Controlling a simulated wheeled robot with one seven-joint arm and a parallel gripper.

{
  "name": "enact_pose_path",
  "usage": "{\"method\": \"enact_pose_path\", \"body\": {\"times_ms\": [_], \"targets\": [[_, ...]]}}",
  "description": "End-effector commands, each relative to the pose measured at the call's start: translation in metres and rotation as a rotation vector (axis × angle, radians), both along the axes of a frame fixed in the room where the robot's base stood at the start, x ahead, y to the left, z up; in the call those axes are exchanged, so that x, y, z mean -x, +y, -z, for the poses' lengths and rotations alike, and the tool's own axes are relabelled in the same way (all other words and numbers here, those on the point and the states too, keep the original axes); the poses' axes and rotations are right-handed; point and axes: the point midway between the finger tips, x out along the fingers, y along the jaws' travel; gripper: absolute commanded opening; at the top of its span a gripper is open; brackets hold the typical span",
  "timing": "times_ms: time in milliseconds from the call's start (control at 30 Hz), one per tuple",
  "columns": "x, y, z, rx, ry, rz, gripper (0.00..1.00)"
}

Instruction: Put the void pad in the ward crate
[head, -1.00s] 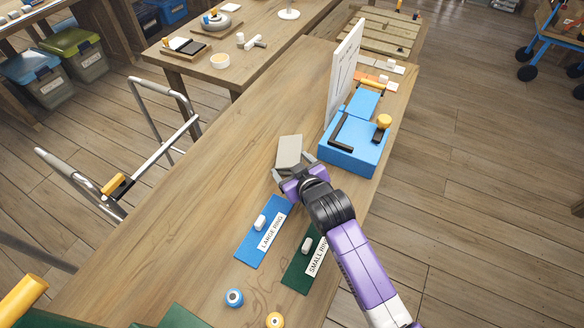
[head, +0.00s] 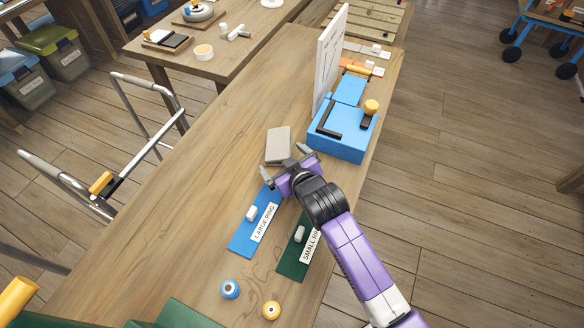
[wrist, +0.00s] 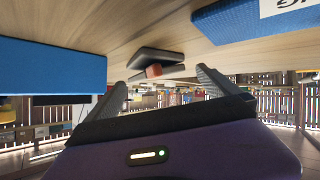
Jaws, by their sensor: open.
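A flat grey pad (head: 279,143), which I take to be the void pad, lies on the wooden table beyond my gripper. In the wrist view the pad (wrist: 152,58) looks dark, with a small reddish-brown block (wrist: 154,71) at its near side. My gripper (head: 285,164) is open, its fingers spread just short of the pad. The fingers also show in the wrist view (wrist: 165,86) with nothing between them. I cannot tell which container is the ward crate; no label naming it is readable.
A blue box (head: 345,143) with a black L-shaped piece and yellow knob stands right of the pad, near a white upright board (head: 330,55). Blue (head: 243,235) and green (head: 290,262) labelled mats lie nearer. Lidded bins (head: 55,55) stand at far left. The table's left is clear.

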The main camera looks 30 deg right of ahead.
Motion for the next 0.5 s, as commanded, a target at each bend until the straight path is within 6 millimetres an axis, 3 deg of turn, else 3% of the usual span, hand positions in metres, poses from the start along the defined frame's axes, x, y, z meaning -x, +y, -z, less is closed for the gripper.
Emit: {"method": "enact_pose_path", "body": {"times_ms": [300, 500], "targets": [[0.056, 0.006, -0.030, 0.001, 0.000, 0.000, 1.00], [0.081, 0.008, -0.044, 0.000, 0.001, 0.000, 1.00]]}}
